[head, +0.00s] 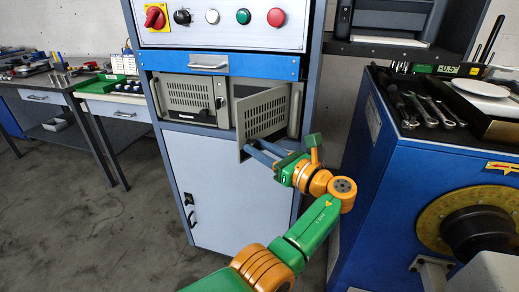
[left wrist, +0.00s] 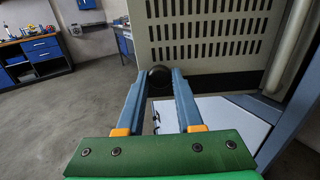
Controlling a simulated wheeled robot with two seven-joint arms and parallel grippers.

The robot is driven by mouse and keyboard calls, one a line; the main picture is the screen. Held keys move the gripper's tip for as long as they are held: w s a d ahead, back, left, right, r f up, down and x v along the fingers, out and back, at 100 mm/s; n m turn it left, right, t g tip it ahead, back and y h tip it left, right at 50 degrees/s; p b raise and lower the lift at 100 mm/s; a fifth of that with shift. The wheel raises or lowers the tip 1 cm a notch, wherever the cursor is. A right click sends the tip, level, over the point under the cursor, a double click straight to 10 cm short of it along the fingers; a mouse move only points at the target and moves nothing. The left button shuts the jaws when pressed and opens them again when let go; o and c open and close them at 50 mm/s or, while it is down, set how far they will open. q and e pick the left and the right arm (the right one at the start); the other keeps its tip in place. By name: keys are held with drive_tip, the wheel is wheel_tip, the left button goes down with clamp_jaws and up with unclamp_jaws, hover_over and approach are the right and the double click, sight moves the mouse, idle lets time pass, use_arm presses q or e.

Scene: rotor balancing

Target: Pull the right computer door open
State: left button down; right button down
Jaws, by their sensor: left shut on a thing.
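The right computer door (head: 268,112) is a beige slotted panel in the cabinet bay. It stands partly open, with its left edge swung out toward me. It fills the upper right of the left wrist view (left wrist: 208,50). My left gripper (head: 256,152) is at the lower left part of this door. Its blue fingers (left wrist: 159,90) are shut on a round black knob (left wrist: 160,76) at the door's lower edge. The left computer door (head: 186,95), also slotted, looks closed. My right gripper is not in view.
The blue-grey cabinet (head: 215,165) has a drawer (head: 208,65) and a button panel (head: 222,18) above the bay. A blue tool bench (head: 400,150) stands close on the right. Workbenches (head: 45,85) stand at the left. The floor at the lower left is clear.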

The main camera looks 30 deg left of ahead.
use_arm(q)
drive_tip(key=c, duration=0.6)
unclamp_jaws()
drive_tip(key=shift+a+f, duration=0.1)
drive_tip(key=shift+o, duration=0.2)
drive_tip(key=b+v, duration=0.2)
drive_tip(key=v, duration=0.5)
drive_tip(key=shift+c, duration=0.2)
